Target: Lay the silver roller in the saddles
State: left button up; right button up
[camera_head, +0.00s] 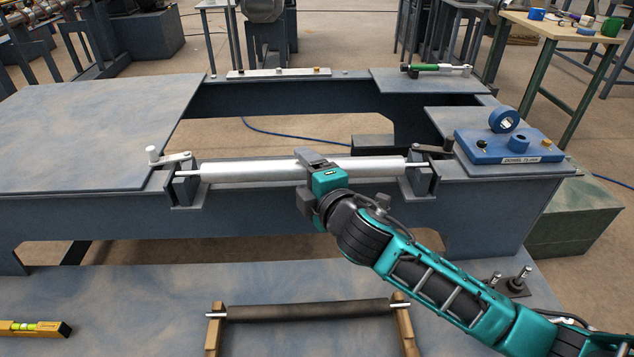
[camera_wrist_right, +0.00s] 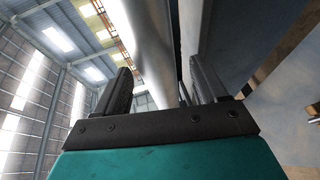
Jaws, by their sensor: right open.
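The silver roller (camera_head: 250,170) lies level across the gap in the bench frame. Its thin shaft ends rest at the left saddle (camera_head: 186,191) and the right saddle (camera_head: 417,181); exact seating is too small to tell. My right gripper (camera_head: 309,181) is at the roller's middle, slightly right of centre, with its fingers on either side of it. In the right wrist view the roller (camera_wrist_right: 147,45) passes between the two spread fingers (camera_wrist_right: 163,85), with space beside it. My left gripper is not in view.
A dark roller (camera_head: 300,311) lies on wooden supports in front. A blue fixture (camera_head: 509,148) sits at right, a yellow level (camera_head: 36,328) at lower left.

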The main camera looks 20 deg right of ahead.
jog(key=p+v, duration=0.2)
jog(key=v, duration=1.1)
pick_arm(q)
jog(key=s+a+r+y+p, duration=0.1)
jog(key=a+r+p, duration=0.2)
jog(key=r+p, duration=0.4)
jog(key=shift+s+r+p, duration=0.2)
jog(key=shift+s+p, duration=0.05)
jog(key=shift+p, duration=1)
pick_arm(e)
jog(key=s+d+f+m+g, duration=0.2)
jog(key=s+f+m, duration=0.3)
jog(key=m, duration=0.3)
jog(key=s+d+f+m+g+h, duration=0.1)
jog(key=s+f+m+g, duration=0.2)
jog(key=s+f+m, duration=0.2)
notch_tip(320, 180, down, 3)
jog(key=m, duration=0.3)
jog(key=shift+s+d+m, duration=0.3)
jog(key=shift+d+m, duration=0.05)
jog(key=shift+m, duration=0.05)
jog(key=shift+r, duration=0.1)
